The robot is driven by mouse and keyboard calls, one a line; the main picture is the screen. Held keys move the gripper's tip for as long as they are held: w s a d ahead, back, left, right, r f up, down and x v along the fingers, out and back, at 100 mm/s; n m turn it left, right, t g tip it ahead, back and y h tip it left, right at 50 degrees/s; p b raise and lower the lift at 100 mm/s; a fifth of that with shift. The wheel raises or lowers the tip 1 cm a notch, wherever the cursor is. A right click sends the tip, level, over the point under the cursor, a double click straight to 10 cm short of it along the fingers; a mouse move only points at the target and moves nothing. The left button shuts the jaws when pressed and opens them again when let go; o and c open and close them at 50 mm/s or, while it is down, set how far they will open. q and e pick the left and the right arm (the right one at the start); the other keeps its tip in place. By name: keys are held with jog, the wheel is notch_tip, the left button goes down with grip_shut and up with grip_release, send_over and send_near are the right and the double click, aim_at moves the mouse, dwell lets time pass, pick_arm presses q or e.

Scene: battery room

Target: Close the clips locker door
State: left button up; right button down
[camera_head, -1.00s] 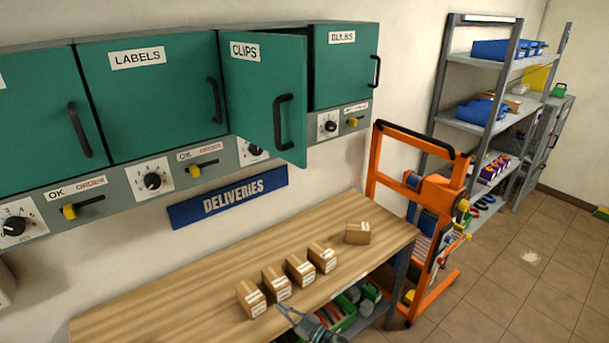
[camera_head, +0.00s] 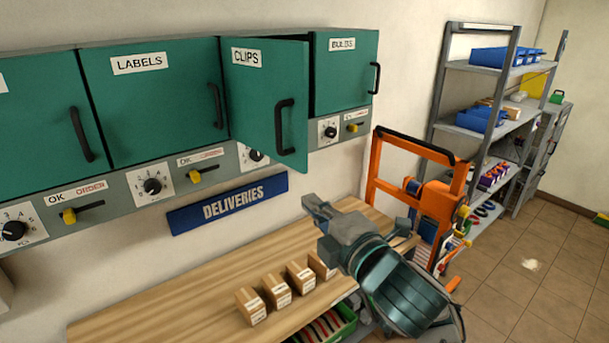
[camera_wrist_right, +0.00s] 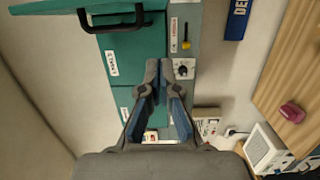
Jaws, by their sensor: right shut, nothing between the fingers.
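The clips locker door (camera_head: 262,100) is a green panel labelled CLIPS with a black vertical handle (camera_head: 285,127). It stands ajar, its right edge swung out from the cabinet row. My right gripper (camera_head: 311,203) is shut and empty, below and slightly right of the door's lower corner, apart from it, over the workbench. In the right wrist view my gripper's fingers (camera_wrist_right: 159,78) are together, with green locker fronts behind them. A black handle (camera_wrist_right: 112,22) shows at the top there; I cannot tell surely which locker it belongs to. My left gripper is not in view.
The labels locker (camera_head: 150,105) and bulbs locker (camera_head: 345,75) are shut on either side. Dials and yellow-tipped switches line the panel below. Several small cartons (camera_head: 277,291) stand on the wooden bench (camera_head: 180,318). An orange frame (camera_head: 425,200) and shelving stand to the right.

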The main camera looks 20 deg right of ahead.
jog(key=p, duration=0.3)
send_near(291, 164)
jog(key=w+a, duration=0.2)
jog(key=a, duration=0.3)
jog(key=d, duration=0.1)
jog(key=w+d+p, duration=0.1)
jog(key=d, duration=0.1)
jog(key=w+d, duration=0.1)
jog(key=shift+d+r+p, duration=0.1)
jog(key=shift+d+p, duration=0.05)
jog(key=shift+p, duration=0.15)
jog(key=shift+y, duration=0.3)
